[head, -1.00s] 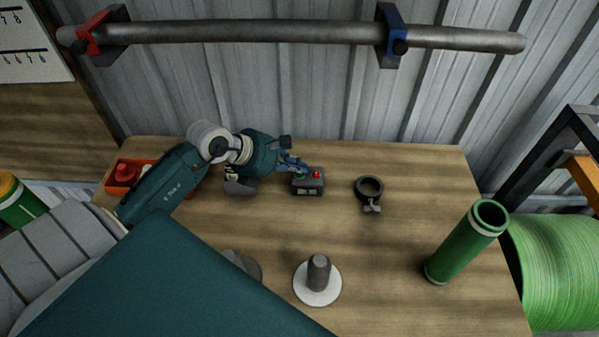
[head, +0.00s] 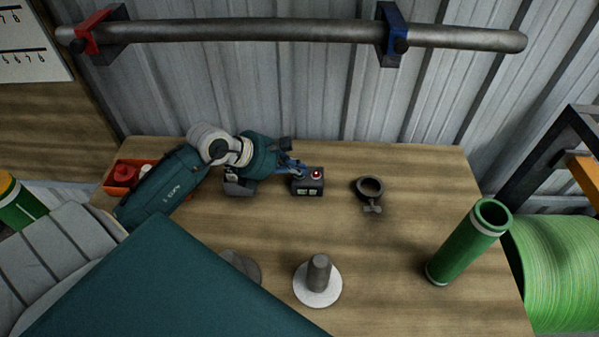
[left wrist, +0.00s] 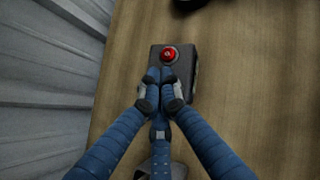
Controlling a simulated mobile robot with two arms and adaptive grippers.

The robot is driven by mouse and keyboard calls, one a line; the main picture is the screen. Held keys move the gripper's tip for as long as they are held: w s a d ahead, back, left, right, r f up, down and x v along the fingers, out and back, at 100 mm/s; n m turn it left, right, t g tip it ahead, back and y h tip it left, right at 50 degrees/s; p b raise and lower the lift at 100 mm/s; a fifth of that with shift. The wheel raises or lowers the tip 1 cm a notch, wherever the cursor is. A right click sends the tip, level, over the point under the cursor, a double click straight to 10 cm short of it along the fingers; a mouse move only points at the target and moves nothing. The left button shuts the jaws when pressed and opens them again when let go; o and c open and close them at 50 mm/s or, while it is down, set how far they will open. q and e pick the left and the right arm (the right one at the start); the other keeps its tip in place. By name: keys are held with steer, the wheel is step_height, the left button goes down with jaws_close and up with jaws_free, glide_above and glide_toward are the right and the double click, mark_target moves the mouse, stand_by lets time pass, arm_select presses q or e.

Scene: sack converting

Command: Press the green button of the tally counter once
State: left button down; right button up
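The tally counter (head: 308,186) is a small dark grey box on the wooden table, with a red button (head: 317,174) on its right side and two small display windows on its front. My left gripper (head: 300,170) is shut and empty, its blue fingertips over the left part of the counter's top. The green button is hidden behind the fingertips. In the left wrist view the closed fingertips (left wrist: 159,73) lie over the counter (left wrist: 187,82), just short of the red button (left wrist: 169,54). Whether they touch the top is unclear. My right gripper is out of view.
A black ring clamp (head: 370,189) lies right of the counter. A grey peg on a white base (head: 317,284) and a green tube (head: 467,243) stand nearer. A pipe (head: 250,31) hangs on the wall behind.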

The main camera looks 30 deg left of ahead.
mark_target(298, 176)
arm_select(q)
steer(key=shift+r+p, duration=0.55)
steer(key=shift+r, duration=0.2)
steer(key=shift+r, duration=0.1)
step_height(298, 176, up, 5)
steer(key=p, duration=0.3)
steer(key=shift+p, duration=0.3)
stand_by(0.5)
